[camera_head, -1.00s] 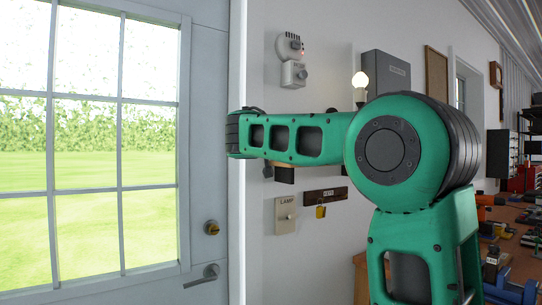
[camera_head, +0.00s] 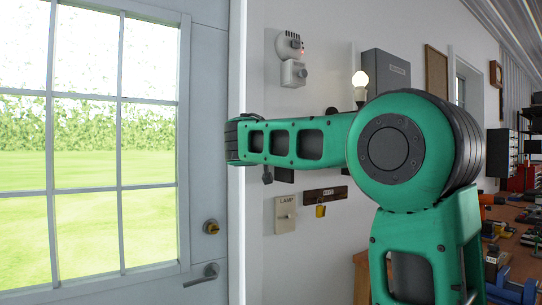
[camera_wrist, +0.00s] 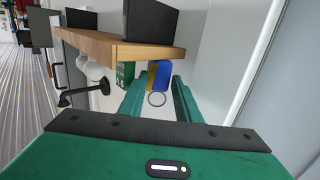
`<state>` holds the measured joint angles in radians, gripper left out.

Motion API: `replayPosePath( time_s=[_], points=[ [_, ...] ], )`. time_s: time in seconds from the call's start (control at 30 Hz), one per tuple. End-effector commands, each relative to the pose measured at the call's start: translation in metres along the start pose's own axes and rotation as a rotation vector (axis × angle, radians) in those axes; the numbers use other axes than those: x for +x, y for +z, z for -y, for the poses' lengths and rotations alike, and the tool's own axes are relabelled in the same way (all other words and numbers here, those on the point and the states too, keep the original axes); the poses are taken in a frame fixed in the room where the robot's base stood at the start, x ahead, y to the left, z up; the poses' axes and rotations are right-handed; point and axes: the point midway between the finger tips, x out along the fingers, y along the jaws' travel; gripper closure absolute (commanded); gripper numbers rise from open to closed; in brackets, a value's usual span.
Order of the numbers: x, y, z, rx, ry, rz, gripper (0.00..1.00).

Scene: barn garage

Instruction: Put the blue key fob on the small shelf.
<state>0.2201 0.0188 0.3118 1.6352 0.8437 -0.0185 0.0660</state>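The blue key fob (camera_wrist: 163,72) shows in the wrist view with its thin ring (camera_wrist: 156,99). The small wooden shelf (camera_wrist: 110,47) is just beyond the fob in this view, which seems upside down. The fob's far end overlaps the shelf edge in the picture; I cannot tell if they touch. In the head view my arm hides the fob and my gripper; the shelf shows little or nothing there.
A green item (camera_wrist: 125,75) stands at the shelf beside the fob. A yellow patch shows next to the fob. A bulb (camera_head: 360,79) sticks out from the wall. A key rack (camera_head: 325,194) with a yellow tag and a lamp switch (camera_head: 285,214) are below my arm; a door (camera_head: 208,130) is left.

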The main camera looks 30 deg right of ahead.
Motion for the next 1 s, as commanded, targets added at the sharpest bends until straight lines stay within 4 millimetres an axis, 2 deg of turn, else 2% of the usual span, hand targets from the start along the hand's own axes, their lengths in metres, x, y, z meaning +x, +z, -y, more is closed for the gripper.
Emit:
replayPosePath(
  time_s=[0.4,0.6,0.8,1.0],
  points=[
    [-0.077,-0.001,0.002,0.001,-0.005,-0.002,0.70],
    [-0.106,0.000,0.002,0.000,-0.004,-0.001,0.70],
    [-0.117,0.000,0.001,0.000,-0.003,0.000,0.70],
    [-0.118,0.000,0.001,0.000,-0.003,0.000,0.70]
  ],
)
